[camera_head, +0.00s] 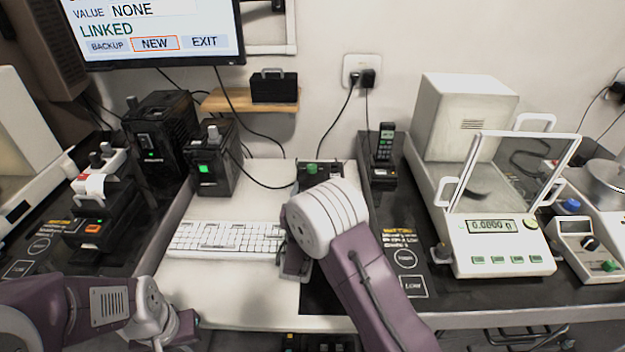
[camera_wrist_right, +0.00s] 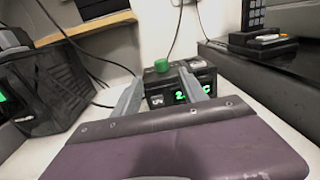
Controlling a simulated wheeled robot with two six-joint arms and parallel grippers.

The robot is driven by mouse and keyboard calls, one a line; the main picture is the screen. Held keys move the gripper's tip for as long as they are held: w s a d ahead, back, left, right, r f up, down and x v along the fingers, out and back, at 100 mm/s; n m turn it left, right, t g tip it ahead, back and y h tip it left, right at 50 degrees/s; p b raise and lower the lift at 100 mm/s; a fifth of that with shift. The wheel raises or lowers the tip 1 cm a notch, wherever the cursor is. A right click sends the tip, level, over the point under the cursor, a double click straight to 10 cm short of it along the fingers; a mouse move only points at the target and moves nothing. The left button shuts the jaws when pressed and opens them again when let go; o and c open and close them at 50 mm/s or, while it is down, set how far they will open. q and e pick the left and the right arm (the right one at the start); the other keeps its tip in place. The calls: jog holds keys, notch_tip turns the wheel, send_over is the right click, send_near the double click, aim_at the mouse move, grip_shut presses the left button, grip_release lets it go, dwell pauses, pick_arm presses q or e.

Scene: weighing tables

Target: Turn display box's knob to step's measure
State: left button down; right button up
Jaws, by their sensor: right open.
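The display box, a small black box with a green knob, stands at the back of the white table in the head view (camera_head: 320,176), partly behind my right arm. In the right wrist view the box (camera_wrist_right: 155,101) shows a lit green readout, partly covered by a finger, and the green knob (camera_wrist_right: 161,65) on top. My right gripper (camera_wrist_right: 160,88) is open, its two fingers apart and pointing toward the box with nothing between them. The knob appears beyond the fingertips. My left gripper (camera_head: 178,330) is low at the left, its fingers not clear.
A monitor (camera_head: 155,30) reads VALUE NONE and LINKED, with NEW outlined. A white keyboard (camera_head: 225,240) lies left of my right arm. A cordless phone (camera_head: 385,150) and a balance reading 0.0000 g (camera_head: 500,245) stand right. Black devices (camera_head: 160,140) stand left.

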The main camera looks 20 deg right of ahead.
aim_at(311, 170)
jog(key=x, duration=0.9)
jog(key=shift+s+d+b, duration=0.1)
jog(key=shift+d+b, duration=0.05)
jog(key=shift+b, duration=0.25)
grip_shut()
